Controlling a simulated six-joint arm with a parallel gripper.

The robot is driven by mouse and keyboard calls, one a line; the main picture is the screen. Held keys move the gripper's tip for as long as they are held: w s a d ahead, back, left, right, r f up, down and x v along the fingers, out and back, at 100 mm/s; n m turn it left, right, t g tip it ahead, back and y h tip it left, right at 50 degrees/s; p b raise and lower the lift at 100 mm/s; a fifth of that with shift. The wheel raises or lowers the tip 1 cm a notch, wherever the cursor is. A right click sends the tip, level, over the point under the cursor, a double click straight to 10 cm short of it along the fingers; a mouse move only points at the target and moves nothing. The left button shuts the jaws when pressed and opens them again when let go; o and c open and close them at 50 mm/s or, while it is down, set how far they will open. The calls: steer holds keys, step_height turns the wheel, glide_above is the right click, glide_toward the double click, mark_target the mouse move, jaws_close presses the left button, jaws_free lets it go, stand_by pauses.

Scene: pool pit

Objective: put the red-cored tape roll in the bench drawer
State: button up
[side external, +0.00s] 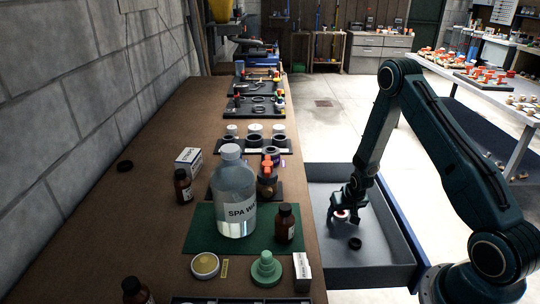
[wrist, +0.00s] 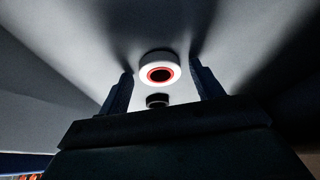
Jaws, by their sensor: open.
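The red-cored tape roll (wrist: 146,66) is white with a red ring around a dark centre. In the wrist view it lies flat between my fingertips, with a gap on each side. In the side view the roll (side external: 341,215) shows low inside the open bench drawer (side external: 318,185), partly hidden by my gripper (side external: 343,211). My gripper (wrist: 161,70) is open, fingers pointing down into the drawer, not closed on the roll. Whether the roll rests fully on the drawer floor is hard to tell, but it appears to.
A black ring (side external: 355,243) lies in the drawer close to the roll; it also shows in the wrist view (wrist: 157,100). The drawer walls surround my gripper. On the bench stand a large clear bottle (side external: 234,195), a brown bottle (side external: 284,224) and a green knobbed object (side external: 266,268).

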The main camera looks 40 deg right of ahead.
steer(key=shift+r, duration=0.1)
steer(key=v, duration=1.2)
stand_by(0.4)
stand_by(0.4)
steer(key=shift+r, duration=0.15)
